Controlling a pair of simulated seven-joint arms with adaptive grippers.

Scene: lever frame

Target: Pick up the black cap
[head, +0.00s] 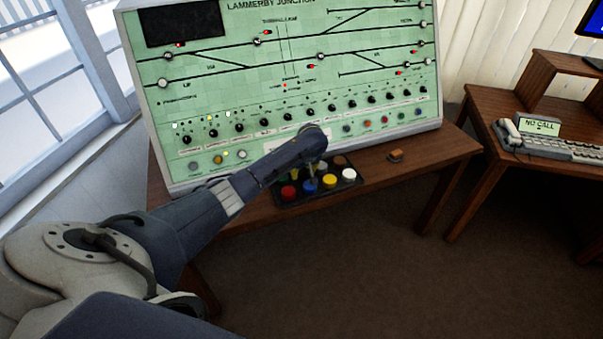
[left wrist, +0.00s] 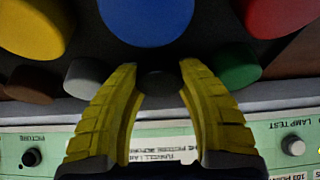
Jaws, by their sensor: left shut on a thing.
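The black cap (left wrist: 158,84) shows in the left wrist view between the two yellow fingers of my left gripper (left wrist: 158,69). The gripper is shut on it, with a fingertip on either side. In the head view my left gripper (head: 312,174) points down into the back row of a dark tray (head: 318,196), and I cannot make out the black cap there. I cannot tell whether the cap is lifted off the tray. My right gripper is not in view.
Close by in the tray are a grey cap (left wrist: 87,76), a green cap (left wrist: 236,66), a blue cap (head: 309,186), a red cap (head: 288,193), a yellow cap (head: 329,181) and a white cap (head: 348,175). The green panel (head: 290,75) rises right behind. The wooden table (head: 415,156) has free room at right.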

